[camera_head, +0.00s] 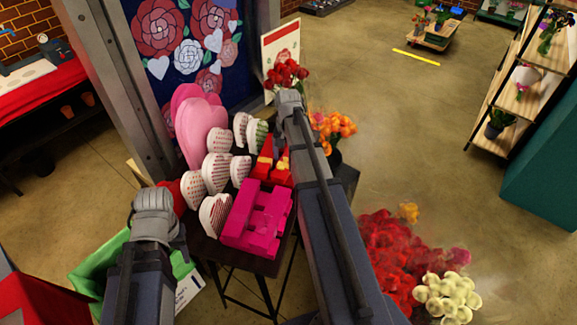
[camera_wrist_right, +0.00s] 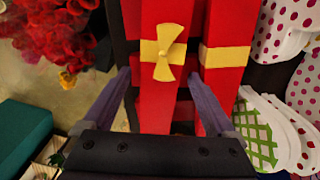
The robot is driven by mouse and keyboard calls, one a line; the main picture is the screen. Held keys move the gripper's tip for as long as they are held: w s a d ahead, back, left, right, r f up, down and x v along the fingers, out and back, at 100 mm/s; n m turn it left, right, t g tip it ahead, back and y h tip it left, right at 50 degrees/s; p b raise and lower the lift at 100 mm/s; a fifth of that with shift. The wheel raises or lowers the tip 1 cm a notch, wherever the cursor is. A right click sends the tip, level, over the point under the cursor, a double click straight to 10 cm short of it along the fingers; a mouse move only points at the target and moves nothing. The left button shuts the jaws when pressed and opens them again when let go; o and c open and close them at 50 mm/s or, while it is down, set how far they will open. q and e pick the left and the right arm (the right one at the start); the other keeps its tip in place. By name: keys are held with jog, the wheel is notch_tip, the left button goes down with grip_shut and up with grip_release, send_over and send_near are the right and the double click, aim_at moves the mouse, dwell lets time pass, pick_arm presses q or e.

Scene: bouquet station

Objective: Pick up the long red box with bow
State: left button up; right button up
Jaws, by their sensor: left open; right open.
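Two long red boxes lie side by side on the dark table. In the right wrist view, one red box with a yellow bow (camera_wrist_right: 164,90) lies between the fingers of my right gripper (camera_wrist_right: 160,76), which is open. Another red box with a yellow band (camera_wrist_right: 226,30) lies just to its right, beyond the right finger. In the head view, the red boxes (camera_head: 264,166) show beside my right arm, which hides part of them. I cannot tell how far the fingers are above the box. My left gripper (camera_head: 155,202) is open at the left, away from the boxes.
A pink box stack (camera_head: 258,222) stands in front of the red boxes. Several heart-shaped boxes (camera_head: 216,172) stand to their left. Orange flowers (camera_head: 335,127) and red flowers (camera_head: 284,74) stand behind. A green-lined bin (camera_head: 92,272) is below my left arm.

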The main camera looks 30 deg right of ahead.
jog(key=shift+c, duration=0.3)
grip_shut()
dwell(0.5)
